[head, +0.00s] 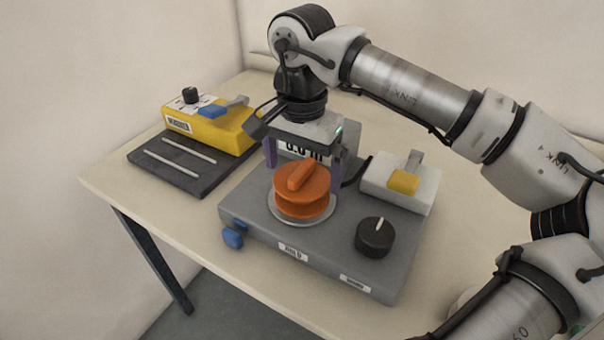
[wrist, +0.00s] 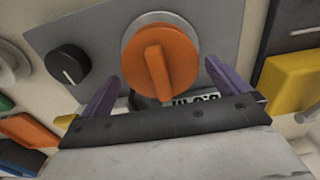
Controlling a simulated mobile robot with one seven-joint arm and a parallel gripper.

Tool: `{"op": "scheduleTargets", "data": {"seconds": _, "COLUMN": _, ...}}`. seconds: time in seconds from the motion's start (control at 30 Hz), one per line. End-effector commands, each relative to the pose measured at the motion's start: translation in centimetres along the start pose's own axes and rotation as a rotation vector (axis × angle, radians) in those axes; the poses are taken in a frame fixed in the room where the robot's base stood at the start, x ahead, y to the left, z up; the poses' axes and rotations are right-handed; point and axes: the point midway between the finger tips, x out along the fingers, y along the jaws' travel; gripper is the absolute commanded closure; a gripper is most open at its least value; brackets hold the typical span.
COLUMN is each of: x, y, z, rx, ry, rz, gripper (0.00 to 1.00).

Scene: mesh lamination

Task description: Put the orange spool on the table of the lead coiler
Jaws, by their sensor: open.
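The orange spool (head: 302,190) sits on the round metal table (head: 301,222) of the grey coiler (head: 330,245). A raised bar handle runs across its top. The spool also shows in the wrist view (wrist: 160,62), with part of the pale table rim (wrist: 140,22) around it. My gripper (head: 303,172) is above and behind the spool, pointing down. Its purple fingers are wide apart and hold nothing. In the wrist view the fingers (wrist: 163,72) are on either side of the spool's near part, with gaps. The coiler's display is partly hidden behind my gripper.
A yellow measuring device (head: 212,125) on a dark base stands at left. The table (head: 150,205) is bare at front left.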

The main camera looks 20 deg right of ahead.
Motion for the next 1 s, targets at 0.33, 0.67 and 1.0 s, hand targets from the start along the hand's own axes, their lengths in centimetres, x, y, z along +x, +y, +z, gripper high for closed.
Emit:
{"op": "scheduleTargets", "data": {"seconds": 0.33, "x": -7.4, "y": 0.0, "z": 0.0, "rx": 0.000, "ry": 0.001, "rz": -0.001, "gripper": 0.00}}
{"op": "scheduleTargets", "data": {"seconds": 0.67, "x": -9.6, "y": 0.0, "z": 0.0, "rx": -0.001, "ry": -0.001, "rz": -0.001, "gripper": 0.00}}
{"op": "scheduleTargets", "data": {"seconds": 1.0, "x": -9.5, "y": 0.0, "z": 0.0, "rx": -0.001, "ry": -0.001, "rz": 0.000, "gripper": 0.00}}
